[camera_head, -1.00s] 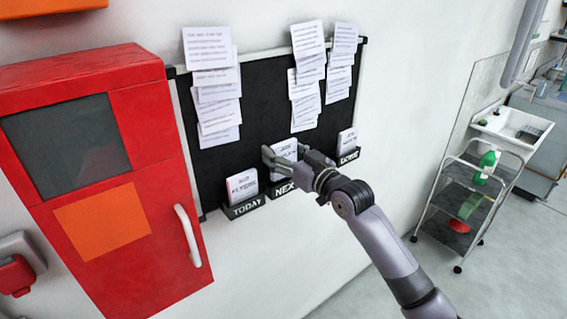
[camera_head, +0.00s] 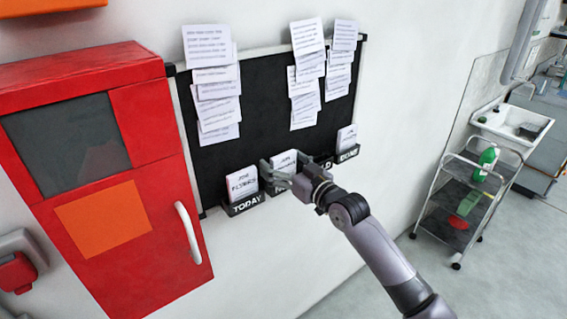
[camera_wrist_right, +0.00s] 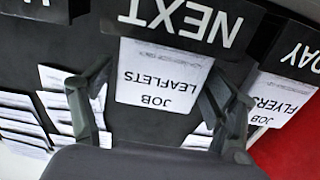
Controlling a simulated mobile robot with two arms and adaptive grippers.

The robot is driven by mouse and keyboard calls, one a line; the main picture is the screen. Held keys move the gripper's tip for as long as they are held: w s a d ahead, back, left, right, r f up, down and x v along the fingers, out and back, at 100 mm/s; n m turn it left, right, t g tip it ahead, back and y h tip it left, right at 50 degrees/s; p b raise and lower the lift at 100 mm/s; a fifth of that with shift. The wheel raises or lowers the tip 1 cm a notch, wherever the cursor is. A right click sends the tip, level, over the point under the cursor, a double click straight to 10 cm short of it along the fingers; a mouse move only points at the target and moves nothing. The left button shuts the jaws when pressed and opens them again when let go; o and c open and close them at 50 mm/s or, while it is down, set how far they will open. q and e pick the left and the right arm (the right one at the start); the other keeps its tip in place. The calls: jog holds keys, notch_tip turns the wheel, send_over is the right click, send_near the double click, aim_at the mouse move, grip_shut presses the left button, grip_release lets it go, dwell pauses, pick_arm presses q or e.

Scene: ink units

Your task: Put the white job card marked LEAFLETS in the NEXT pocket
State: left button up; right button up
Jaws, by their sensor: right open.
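The white job card marked LEAFLETS (camera_wrist_right: 160,78) stands in the NEXT pocket (camera_wrist_right: 185,18), its lower edge behind the pocket's front. The wrist view shows it upside down. In the head view the card's top (camera_head: 284,158) shows above my gripper, and most of the NEXT label is hidden. My right gripper (camera_head: 285,170) is open at this pocket. In the right wrist view its fingers (camera_wrist_right: 155,85) stand apart, one on each side of the card, with gaps visible between them and it. My left gripper is not in view.
A white card marked FLYERS (camera_wrist_right: 278,97) stands in the neighbouring TODAY pocket (camera_head: 245,204). The DONE pocket (camera_head: 348,154) also holds a card. Overlapping paper sheets (camera_head: 212,85) hang above on the black board (camera_head: 265,100). A red cabinet (camera_head: 160,120) stands to the left.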

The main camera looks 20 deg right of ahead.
jog(key=shift+r, duration=0.25)
jog(key=b+v, duration=0.2)
jog(key=v, duration=1)
jog(key=shift+b, duration=0.35)
